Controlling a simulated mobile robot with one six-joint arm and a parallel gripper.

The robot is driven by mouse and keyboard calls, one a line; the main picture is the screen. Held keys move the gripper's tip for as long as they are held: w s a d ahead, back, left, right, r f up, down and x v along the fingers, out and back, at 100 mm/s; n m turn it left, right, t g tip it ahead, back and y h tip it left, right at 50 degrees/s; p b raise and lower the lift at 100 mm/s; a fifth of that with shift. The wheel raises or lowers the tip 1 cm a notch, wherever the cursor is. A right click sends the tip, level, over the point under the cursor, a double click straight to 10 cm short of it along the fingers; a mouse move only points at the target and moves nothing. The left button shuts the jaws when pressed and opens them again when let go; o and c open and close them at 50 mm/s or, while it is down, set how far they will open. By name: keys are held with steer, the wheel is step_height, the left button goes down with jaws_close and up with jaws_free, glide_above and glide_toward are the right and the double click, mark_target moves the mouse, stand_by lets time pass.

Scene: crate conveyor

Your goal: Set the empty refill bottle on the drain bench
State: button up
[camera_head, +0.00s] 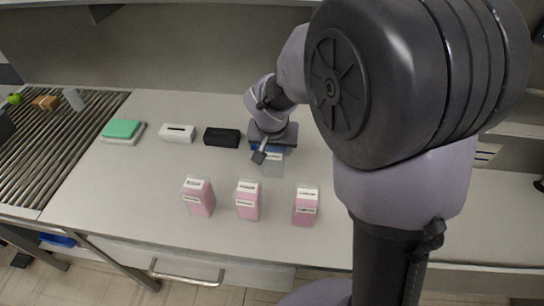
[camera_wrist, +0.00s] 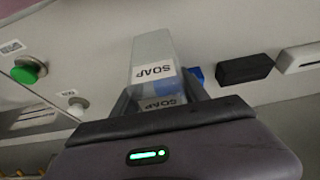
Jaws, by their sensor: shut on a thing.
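My gripper (camera_head: 262,153) is shut on the empty refill bottle, a clear, greyish bottle (camera_head: 273,165). In the wrist view the same bottle (camera_wrist: 152,52) has white SOAP labels and sits between the two fingers (camera_wrist: 158,100). The bottle is over the grey worktop; I cannot tell whether it touches it. A blue thing (camera_wrist: 196,74) shows beside the bottle, partly hidden by the gripper. I cannot tell which surface is the drain bench.
Three pink cartons (camera_head: 198,197) (camera_head: 248,200) (camera_head: 306,206) stand at the front of the worktop (camera_head: 140,195). A black box (camera_head: 222,138), a white box (camera_head: 178,133) and a green pad (camera_head: 122,129) lie behind. A roller conveyor (camera_head: 60,145) is at left.

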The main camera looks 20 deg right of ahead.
steer(key=shift+f, duration=1)
steer(key=o, duration=1.3)
steer(key=shift+r, duration=0.1)
steer(key=shift+o, duration=0.2)
steer(key=shift+r, duration=0.4)
steer(key=p+v, duration=0.4)
steer(key=v, duration=0.7)
steer(key=s+a+r+y, duration=0.1)
steer(key=s+r, duration=0.3)
steer(key=s, duration=0.6)
steer(key=s+a+r+t+y, duration=0.1)
steer(key=s+r, duration=0.3)
steer(key=s, duration=0.6)
steer(key=shift+a+t+y, duration=0.3)
steer(key=shift+a+y, duration=0.2)
steer(key=shift+y, duration=0.4)
